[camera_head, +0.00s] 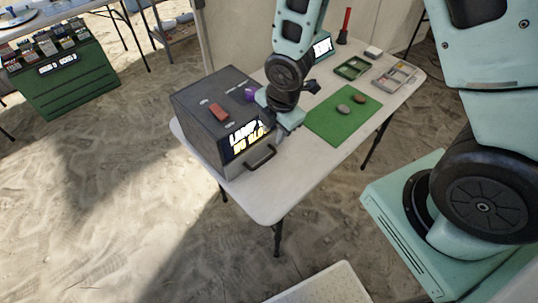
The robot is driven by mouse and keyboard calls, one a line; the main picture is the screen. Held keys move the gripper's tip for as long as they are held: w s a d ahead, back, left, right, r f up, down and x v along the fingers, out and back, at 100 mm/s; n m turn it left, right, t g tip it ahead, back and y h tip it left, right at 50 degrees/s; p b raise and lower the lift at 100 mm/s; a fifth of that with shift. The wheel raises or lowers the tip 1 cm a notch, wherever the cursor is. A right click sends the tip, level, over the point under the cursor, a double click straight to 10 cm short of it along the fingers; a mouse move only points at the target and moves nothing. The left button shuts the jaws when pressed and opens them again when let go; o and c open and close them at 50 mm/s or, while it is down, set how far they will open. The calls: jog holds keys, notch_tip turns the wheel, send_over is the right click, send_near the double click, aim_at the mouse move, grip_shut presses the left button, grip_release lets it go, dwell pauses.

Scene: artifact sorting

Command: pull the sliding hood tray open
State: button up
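The hood is a dark grey box (190,103) with glowing lettering on its front, standing at the near left end of the white table. A dark bar handle (261,156) sticks out low on its front, the pull of the sliding tray. No gap around the tray is clear to see. My gripper (279,115) is at the hood's right side, above and behind the handle and apart from it in the picture. My wrist hides part of the hood's edge there. The fingers are too small and dark to tell if they are open or shut.
A red block (219,112) lies on the hood, with a purple piece (250,95) near its back edge. A green mat (328,125) with two stones, a green tray (352,68) and a compartment tray (395,78) lie further right. The near table corner (270,205) is clear.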

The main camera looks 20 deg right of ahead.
aim_at(266, 158)
jog(key=f, duration=0.4)
jog(key=w+f, duration=0.1)
jog(key=f, duration=0.3)
jog(key=w+f+p, duration=0.1)
jog(key=f, duration=0.3)
jog(key=shift+w+a+f, duration=0.1)
jog(key=shift+a+f, duration=0.1)
jog(key=shift+a, duration=0.2)
grip_shut()
